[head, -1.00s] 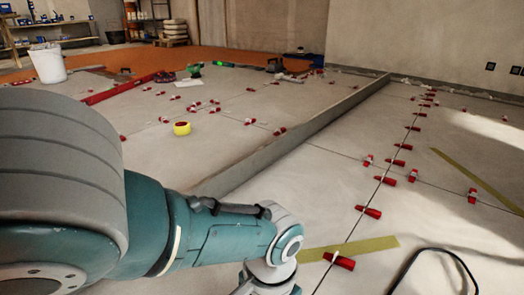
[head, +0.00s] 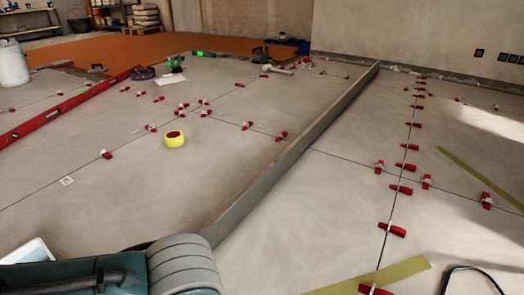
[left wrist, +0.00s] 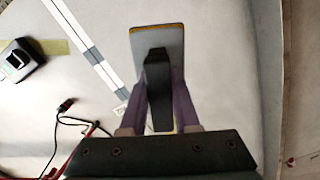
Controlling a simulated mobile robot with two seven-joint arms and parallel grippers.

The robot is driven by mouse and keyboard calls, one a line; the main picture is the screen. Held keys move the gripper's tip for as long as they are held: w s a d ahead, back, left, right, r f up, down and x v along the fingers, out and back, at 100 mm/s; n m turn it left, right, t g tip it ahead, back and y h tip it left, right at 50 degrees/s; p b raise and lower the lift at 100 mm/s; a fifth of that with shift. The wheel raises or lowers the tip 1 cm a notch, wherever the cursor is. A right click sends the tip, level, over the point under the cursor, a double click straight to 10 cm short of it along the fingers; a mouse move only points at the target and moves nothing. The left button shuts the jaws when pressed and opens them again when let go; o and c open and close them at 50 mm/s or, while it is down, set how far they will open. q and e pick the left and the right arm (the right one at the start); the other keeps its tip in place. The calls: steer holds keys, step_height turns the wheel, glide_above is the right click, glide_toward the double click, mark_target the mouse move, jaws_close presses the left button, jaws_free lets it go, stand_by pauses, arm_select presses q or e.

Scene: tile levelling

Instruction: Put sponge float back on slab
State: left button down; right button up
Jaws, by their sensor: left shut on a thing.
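My left gripper (left wrist: 161,102) is shut on the sponge float's handle in the left wrist view. The sponge float (left wrist: 172,42) has a black handle and a grey plate with a thin yellow-orange edge. The float hangs over a pale surface; I cannot tell its height above it. In the head view neither the float nor a gripper shows, only part of my arm at the bottom left. My right gripper is not in view.
In the left wrist view, a dark device (left wrist: 20,62) and cables lie at the left.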

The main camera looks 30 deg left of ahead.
arm_select(q)
step_height(320, 180, down, 17)
steer(key=b, duration=1.3)
steer(key=shift+d+f+b, duration=0.15)
steer(key=shift+b, duration=0.15)
steer(key=shift+r, duration=0.2)
steer(key=shift+f, duration=0.2)
steer(key=c, duration=0.6)
jaws_free()
steer(key=shift+c, duration=0.2)
steer(key=shift+r, duration=0.1)
